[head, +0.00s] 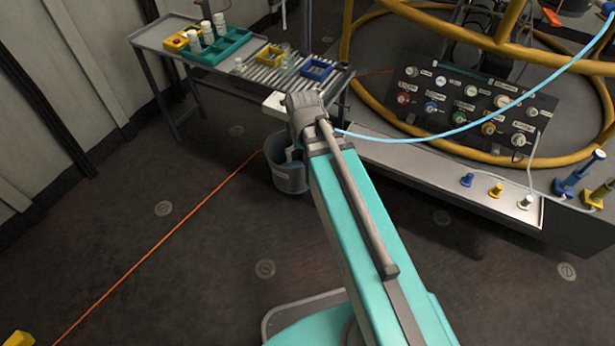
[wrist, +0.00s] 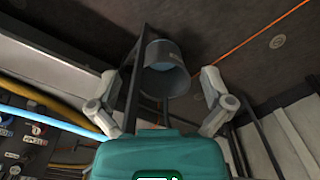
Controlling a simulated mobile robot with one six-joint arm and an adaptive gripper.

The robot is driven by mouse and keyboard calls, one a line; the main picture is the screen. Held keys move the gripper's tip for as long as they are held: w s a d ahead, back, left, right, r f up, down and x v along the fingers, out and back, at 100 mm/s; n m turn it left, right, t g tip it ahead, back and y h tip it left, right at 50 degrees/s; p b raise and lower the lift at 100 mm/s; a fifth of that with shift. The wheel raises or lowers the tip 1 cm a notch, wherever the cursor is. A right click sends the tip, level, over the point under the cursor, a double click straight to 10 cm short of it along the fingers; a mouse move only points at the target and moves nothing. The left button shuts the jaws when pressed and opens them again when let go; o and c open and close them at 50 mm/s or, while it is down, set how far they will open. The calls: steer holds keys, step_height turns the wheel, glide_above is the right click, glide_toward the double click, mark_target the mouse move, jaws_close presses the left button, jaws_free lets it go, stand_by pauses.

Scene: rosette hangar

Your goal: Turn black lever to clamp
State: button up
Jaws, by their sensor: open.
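I cannot make out a black lever or a clamp in either view. In the wrist view my gripper (wrist: 160,84) has its two grey fingers spread wide apart, with nothing between them in contact. In the head view my teal arm reaches up toward the roller table, and its grey wrist end hides the gripper there. A dark panel (head: 466,104) with several coloured knobs and labels stands to the right of the arm's end. Its edge also shows at the left of the wrist view (wrist: 24,133).
A grey bucket (head: 289,178) stands on the floor beside my arm; it also shows in the wrist view (wrist: 163,82). A roller table (head: 160,39) holds trays and white bottles. A pale blue hose (head: 462,126) crosses near the arm. Yellow pipes ring the platform.

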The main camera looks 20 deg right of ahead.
steer(key=shift+n, duration=0.6)
steer(key=shift+s+f+b, duration=1.2)
steer(key=shift+s+f, duration=0.3)
steer(key=shift+s, duration=0.25)
step_height(320, 180, up, 34)
steer(key=p, duration=3.4)
steer(key=c, duration=0.5)
steer(key=shift+d, duration=0.1)
steer(key=shift+c, duration=0.5)
